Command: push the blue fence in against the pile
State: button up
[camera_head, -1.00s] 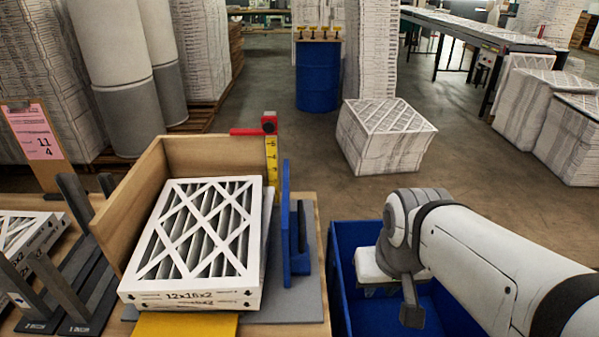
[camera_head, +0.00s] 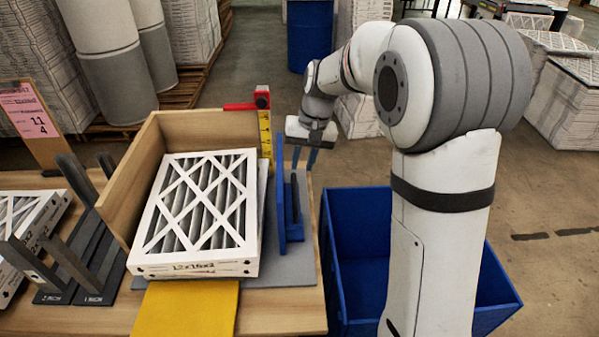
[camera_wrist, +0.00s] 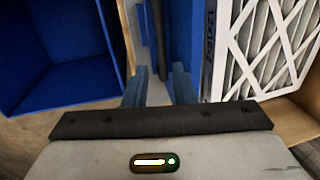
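The pile of white-framed pleated filters (camera_head: 200,210) sits in a wooden corner box (camera_head: 125,190). A lower layer seems to stick out a little at its right side. The blue fence (camera_head: 282,205) stands upright along that right side, with a dark upright handle (camera_head: 295,198) on its outer face. A narrow strip shows between fence and top filter; contact lower down is unclear. My gripper (camera_head: 305,160) is above the fence's far end, fingers down. In the wrist view my gripper (camera_wrist: 159,82) has two spread blue fingers, with the fence (camera_wrist: 182,35) and handle (camera_wrist: 158,38) beyond them, ungripped.
A blue bin (camera_head: 342,265) stands right of the bench, under my arm. A red-and-yellow upright gauge (camera_head: 264,125) stands at the box's back corner. A yellow pad (camera_head: 187,308) lies in front of the pile. Dark slotted racks (camera_head: 85,270) stand at left.

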aim_at(295, 187)
jog(key=f, duration=0.2)
jog(key=a+f, duration=0.1)
jog(key=f, duration=0.2)
jog(key=f+p, duration=0.1)
jog(key=f, duration=0.1)
jog(key=shift+w+a+f, duration=0.2)
jog(key=shift+a+f, duration=0.15)
jog(key=shift+f, duration=0.05)
grip_shut()
